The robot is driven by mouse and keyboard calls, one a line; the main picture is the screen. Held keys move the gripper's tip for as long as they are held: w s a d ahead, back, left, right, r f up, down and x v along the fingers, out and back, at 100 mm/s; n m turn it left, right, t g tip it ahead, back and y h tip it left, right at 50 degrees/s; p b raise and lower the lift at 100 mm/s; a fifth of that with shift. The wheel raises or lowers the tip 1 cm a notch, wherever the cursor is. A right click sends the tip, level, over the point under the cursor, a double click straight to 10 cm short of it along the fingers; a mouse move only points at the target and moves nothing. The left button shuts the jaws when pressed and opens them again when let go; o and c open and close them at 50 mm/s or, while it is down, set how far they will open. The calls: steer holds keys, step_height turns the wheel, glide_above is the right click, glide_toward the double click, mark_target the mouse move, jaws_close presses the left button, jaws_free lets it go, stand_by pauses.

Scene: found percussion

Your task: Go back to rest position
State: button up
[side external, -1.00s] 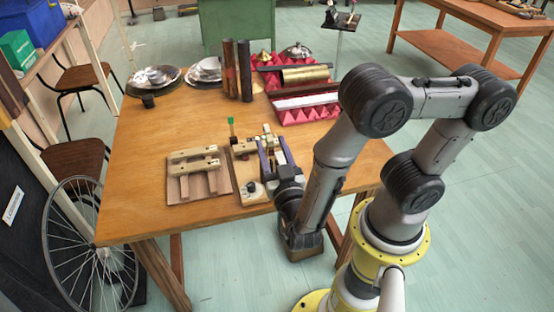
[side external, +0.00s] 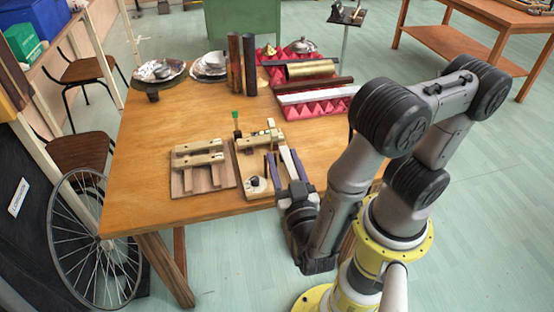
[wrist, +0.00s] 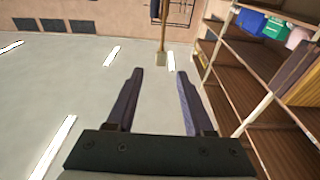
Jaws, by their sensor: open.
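My gripper (side external: 280,165) is at the near right edge of the wooden table (side external: 150,205), close to the right of a board with a wooden clamp-like fixture (side external: 257,165). In the wrist view, my gripper (wrist: 158,90) shows two dark purple fingers spread apart with nothing between them. The wrist view looks out over the grey floor (wrist: 60,90) and a wooden shelf (wrist: 225,75), not at the table.
A second wooden block fixture (side external: 203,165) sits to the left. Dark tubes (side external: 242,65), metal dishes (side external: 158,72) and red foam (side external: 320,105) with metal bars stand farther back. The table's left front is clear. A bicycle wheel (side external: 93,240) leans at the left.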

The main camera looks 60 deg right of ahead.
steer(key=d+r+m+g+h, duration=0.3)
steer(key=d+r+m+g, duration=0.4)
steer(key=m, duration=0.1)
steer(key=s+d+r+m+g+y, duration=0.2)
steer(key=s+d+r+g+y, duration=0.2)
steer(key=s+d+g+y, duration=0.25)
steer(key=s+a+r+n+y, duration=0.1)
steer(key=s+a+n+y, duration=0.2)
steer(key=s+n+y, duration=0.25)
steer(key=w+a+r+n+t+y, duration=0.1)
steer(key=a+n+t+y, duration=0.3)
steer(key=a+n, duration=0.4)
steer(key=w+n+t, duration=0.1)
steer(key=n, duration=0.4)
steer(key=shift+w+r+y, duration=0.15)
steer(key=shift+r+y, duration=0.25)
